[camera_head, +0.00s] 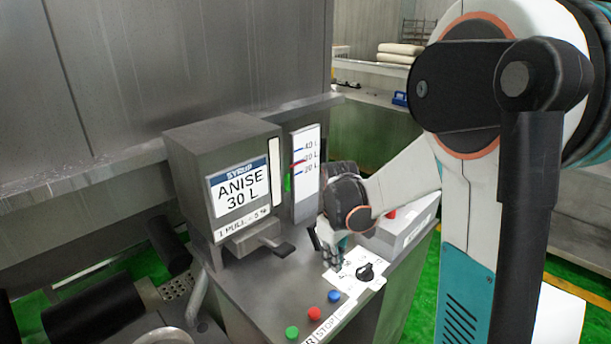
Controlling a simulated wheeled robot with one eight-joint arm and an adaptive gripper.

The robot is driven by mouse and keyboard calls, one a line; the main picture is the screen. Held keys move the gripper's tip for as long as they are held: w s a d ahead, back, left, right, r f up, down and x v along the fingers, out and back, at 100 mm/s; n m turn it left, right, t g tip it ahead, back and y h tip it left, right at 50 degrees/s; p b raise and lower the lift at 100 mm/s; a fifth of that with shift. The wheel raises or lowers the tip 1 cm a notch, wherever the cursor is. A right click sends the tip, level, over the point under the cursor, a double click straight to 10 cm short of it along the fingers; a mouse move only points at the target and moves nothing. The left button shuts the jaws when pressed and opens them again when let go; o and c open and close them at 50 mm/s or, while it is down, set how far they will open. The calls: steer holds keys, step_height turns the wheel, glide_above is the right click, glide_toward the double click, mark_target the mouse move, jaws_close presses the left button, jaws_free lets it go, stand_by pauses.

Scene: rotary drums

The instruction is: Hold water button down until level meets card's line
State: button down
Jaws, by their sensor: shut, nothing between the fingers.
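The card (238,190) on the front of a grey box reads "SYRUP", "ANISE", "30 L". Beside it a white level gauge (306,185) has blue and red marks with litre figures; the top one reads 40 L. A green strip (287,183) shows at its left edge. A blue button (334,296), a red button (314,313) and a green button (292,332) sit in a row on the panel. Which is the water button I cannot read. My gripper (336,264) is shut and empty, pointing down near the dial plate, apart from the blue button.
A black knob (366,271) sits on a white dial plate, close right of my gripper. A black-tipped lever (276,246) juts below the card box. A grey box (405,232) stands at the panel's right. Dark rollers (95,308) lie at lower left.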

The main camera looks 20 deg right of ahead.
steer(key=shift+r, duration=1.4)
